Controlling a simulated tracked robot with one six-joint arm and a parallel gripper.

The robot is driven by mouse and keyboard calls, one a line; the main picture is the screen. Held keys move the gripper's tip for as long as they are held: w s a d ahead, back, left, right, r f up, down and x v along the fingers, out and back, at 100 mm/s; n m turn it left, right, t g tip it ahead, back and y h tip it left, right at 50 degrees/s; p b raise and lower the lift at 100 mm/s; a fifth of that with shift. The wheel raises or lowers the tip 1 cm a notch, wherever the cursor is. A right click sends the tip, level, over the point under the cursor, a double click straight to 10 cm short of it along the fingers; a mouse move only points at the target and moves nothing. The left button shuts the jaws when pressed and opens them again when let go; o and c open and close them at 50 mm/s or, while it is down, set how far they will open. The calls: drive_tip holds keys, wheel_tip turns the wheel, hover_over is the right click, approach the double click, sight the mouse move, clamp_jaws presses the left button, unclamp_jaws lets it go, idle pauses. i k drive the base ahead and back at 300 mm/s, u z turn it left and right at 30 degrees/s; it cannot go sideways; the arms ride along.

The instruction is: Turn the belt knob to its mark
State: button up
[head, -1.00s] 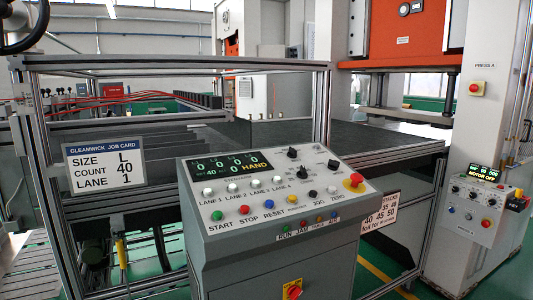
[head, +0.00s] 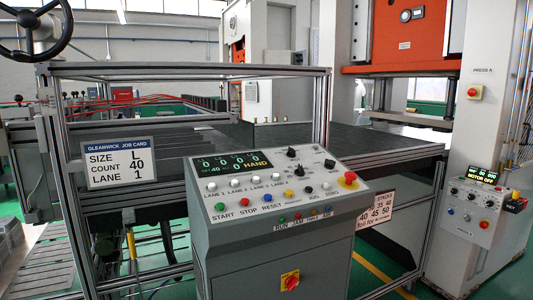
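The control console (head: 270,220) stands in the middle of the head view with a sloping grey panel. Black rotary knobs sit on its upper right part: one near the top (head: 291,152), one below it (head: 298,168) and one farther right (head: 330,163). Their labels and marks are too small to read, so I cannot tell which is the belt knob or where it points. The panel display (head: 232,164) shows zeros, 40 and HAND. My gripper is not in view.
A job card (head: 118,164) reading size L, count 40, lane 1 hangs on the metal frame (head: 180,70) at left. A black handwheel (head: 62,37) is at top left. A red emergency button (head: 348,178) sits at the panel's right end. Press A's control box (head: 470,205) stands at far right.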

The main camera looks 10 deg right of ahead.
sight(291, 152)
drive_tip(key=u, duration=0.6)
drive_tip(key=i, duration=1)
drive_tip(key=u, duration=0.05)
